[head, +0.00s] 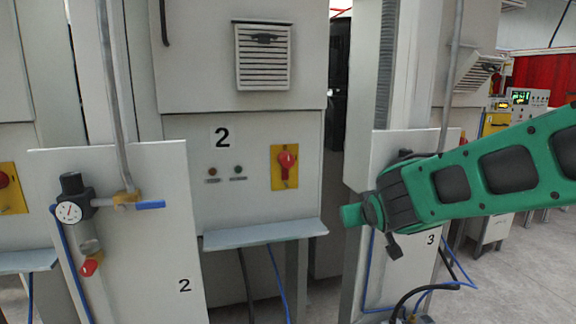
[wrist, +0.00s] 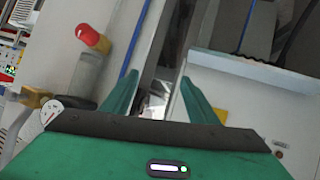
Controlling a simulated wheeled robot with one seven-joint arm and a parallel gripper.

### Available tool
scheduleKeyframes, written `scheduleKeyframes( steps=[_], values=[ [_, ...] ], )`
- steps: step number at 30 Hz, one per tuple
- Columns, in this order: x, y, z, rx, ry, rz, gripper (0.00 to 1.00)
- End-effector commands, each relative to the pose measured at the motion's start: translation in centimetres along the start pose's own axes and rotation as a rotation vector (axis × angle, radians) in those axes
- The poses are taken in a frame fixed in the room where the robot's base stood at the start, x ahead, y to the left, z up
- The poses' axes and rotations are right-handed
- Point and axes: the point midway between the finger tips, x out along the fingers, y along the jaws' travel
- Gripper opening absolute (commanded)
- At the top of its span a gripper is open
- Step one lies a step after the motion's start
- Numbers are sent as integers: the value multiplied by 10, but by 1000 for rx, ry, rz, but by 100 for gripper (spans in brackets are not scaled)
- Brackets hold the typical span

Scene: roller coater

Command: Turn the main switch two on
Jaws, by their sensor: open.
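I cannot make out the switch in the wrist view.
A shelf ledge (head: 265,234) juts out below the switch. A white panel (head: 115,230) with a pressure gauge (head: 69,212) and blue-handled valve (head: 150,205) stands front left. The panel marked 3 (head: 385,165) is behind my arm. Two small indicators (head: 238,170) sit left of the switch.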

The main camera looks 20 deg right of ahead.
Motion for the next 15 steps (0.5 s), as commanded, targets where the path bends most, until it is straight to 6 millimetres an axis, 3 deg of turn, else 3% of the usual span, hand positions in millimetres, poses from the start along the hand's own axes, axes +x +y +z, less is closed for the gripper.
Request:
scheduleKeyframes(
  steps=[3,6,10,15],
  values=[
    [4,-50,-52,-56,205,-67,54],
    [-2,-86,-86,-84,353,-117,54],
    [-14,-119,-114,-104,486,-167,54],
    [-21,-137,-130,-111,557,-195,54]
  ],
)
